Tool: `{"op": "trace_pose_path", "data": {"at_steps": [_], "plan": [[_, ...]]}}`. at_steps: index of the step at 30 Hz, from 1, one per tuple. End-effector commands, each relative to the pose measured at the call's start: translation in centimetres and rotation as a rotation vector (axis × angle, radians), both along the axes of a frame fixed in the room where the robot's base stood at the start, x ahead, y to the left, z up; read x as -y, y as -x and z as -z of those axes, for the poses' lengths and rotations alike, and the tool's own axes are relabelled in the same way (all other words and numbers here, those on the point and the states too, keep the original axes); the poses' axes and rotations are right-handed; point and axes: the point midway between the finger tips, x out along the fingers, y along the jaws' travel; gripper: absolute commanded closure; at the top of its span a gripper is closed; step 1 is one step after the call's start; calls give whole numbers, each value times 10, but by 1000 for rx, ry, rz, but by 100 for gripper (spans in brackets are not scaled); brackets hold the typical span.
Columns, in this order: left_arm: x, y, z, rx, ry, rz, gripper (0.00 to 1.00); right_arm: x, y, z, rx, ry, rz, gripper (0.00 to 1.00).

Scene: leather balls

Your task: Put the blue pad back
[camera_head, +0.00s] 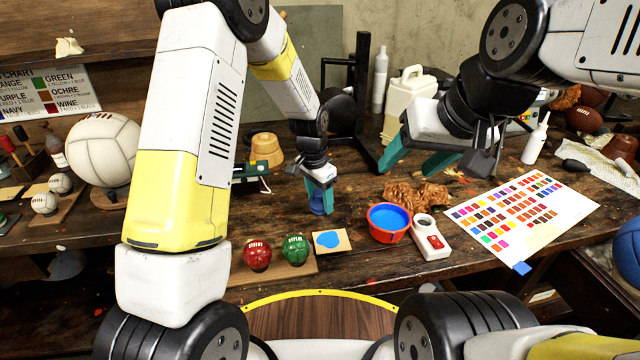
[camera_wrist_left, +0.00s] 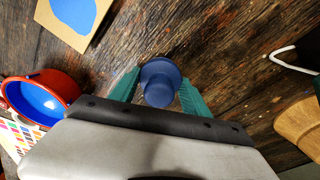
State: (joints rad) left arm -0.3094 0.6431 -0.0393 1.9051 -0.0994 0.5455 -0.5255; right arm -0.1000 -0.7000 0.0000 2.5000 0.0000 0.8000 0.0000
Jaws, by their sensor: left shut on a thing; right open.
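The blue pad (camera_wrist_left: 160,82) is a round blue piece with a knob-like top, held between the green fingers of my left gripper (camera_wrist_left: 158,90) in the left wrist view. In the head view the blue pad (camera_head: 316,207) shows low between the fingers of my left gripper (camera_head: 321,200), close to the tabletop. I cannot tell whether it touches the wood. My right gripper (camera_head: 418,160) is open and empty above the back of the table, its green fingers spread apart.
An orange bowl of blue paint (camera_head: 388,238) and a card with a blue patch (camera_head: 331,242) are near the front edge. Red (camera_head: 257,254) and green (camera_head: 295,249) balls sit on a board left of the card. A white device (camera_head: 431,246) and colour chart (camera_head: 522,213) lie right.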

Motion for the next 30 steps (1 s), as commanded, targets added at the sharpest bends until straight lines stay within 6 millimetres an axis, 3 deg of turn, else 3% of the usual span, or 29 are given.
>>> {"op": "trace_pose_path", "data": {"at_steps": [2,3,6,15,19,30], "plan": [[0,0,3,0,0,0,78,0,0,0,0,0,0,40],[0,0,2,0,0,0,39,0,0,0,0,0,0,40],[0,0,2,0,0,0,23,0,0,0,0,0,0,40],[0,0,1,0,0,0,23,0,0,0,0,0,0,40],[0,0,-9,2,1,0,23,0,0,0,0,0,0,40],[-8,5,-84,4,2,0,23,0,0,0,0,0,0,40]]}}
